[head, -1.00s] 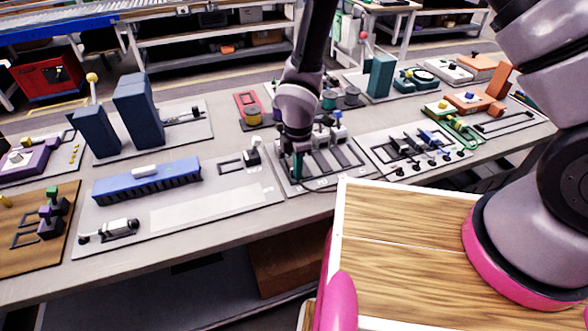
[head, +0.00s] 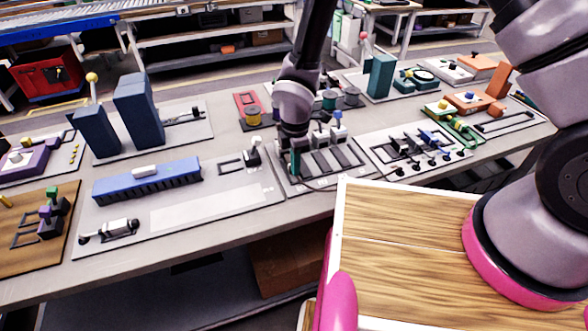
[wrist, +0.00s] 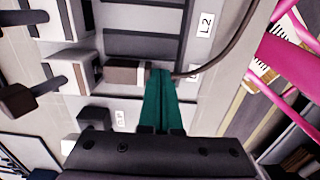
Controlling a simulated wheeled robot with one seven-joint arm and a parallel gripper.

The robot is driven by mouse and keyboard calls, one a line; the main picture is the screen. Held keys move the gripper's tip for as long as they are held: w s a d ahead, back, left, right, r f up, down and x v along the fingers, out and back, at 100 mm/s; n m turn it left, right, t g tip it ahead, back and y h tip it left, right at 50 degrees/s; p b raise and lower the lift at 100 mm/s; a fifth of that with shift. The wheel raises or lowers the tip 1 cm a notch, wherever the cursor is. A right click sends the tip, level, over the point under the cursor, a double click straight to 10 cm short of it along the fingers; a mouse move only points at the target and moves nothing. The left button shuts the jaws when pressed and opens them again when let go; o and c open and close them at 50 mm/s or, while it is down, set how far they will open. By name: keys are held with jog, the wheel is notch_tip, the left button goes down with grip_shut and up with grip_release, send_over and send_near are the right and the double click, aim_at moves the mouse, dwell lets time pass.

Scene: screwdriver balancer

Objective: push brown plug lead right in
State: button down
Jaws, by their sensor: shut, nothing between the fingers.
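The brown plug (wrist: 127,73) lies in a slot of the grey board in the wrist view, its left end at a pale block (wrist: 80,75). How deep it sits in the block I cannot tell. A thin brown-grey lead (wrist: 225,57) curves up and right from behind my fingertips. My gripper (wrist: 160,76) has its green fingers shut with nothing between them. The fingertips are at the plug's right end; contact is unclear. In the head view my gripper (head: 295,162) is low over the same board (head: 330,172), and the plug is not distinguishable there.
A label reading L2 (wrist: 204,24) is on the board beside the slots. Levers with dark knobs (wrist: 16,101) stand at the left of the wrist view. Another board with switches (head: 415,146) adjoins on the right, and a panel with a blue block (head: 147,182) on the left.

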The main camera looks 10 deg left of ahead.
jog(key=shift+s, duration=0.15)
jog(key=shift+s+d, duration=0.3)
jog(key=shift+s, duration=0.1)
notch_tip(320, 180, up, 7)
dwell(0.6)
dwell(1.0)
